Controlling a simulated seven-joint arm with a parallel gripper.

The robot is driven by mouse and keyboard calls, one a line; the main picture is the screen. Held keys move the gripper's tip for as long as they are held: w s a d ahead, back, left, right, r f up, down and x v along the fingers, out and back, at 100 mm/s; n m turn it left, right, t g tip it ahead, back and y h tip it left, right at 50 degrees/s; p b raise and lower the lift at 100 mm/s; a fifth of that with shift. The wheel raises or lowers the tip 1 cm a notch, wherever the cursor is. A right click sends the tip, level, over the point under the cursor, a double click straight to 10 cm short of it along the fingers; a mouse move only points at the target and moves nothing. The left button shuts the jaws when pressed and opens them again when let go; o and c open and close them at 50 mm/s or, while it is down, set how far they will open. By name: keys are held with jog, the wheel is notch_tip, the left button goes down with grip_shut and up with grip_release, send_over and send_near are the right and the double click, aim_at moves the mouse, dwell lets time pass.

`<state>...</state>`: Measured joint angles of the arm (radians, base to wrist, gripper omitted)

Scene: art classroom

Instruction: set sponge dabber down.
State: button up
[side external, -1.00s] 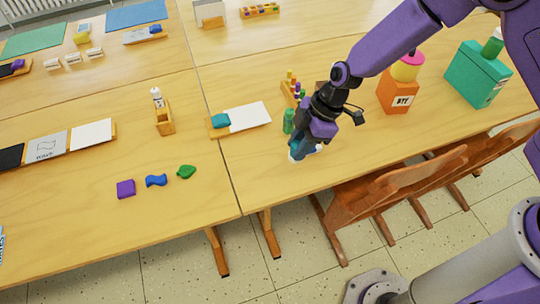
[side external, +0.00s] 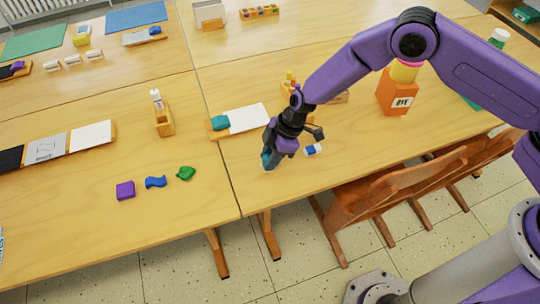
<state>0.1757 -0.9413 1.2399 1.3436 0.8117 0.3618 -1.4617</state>
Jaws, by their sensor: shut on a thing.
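My gripper (side external: 268,161) is low over the front left part of the right-hand table, pointing down. A small blue and white item (side external: 313,150) lies on the table just right of the gripper.
A wooden tray with a white sheet (side external: 249,118) and teal block (side external: 220,123) lies behind the gripper. An orange DYE container (side external: 397,95) stands to the right. Wooden chairs (side external: 395,190) line the front edge. Purple, blue and green pieces lie on the left table.

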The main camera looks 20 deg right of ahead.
jog(key=shift+f, duration=0.15)
jog(key=o, duration=1)
jog(key=v, duration=1.2)
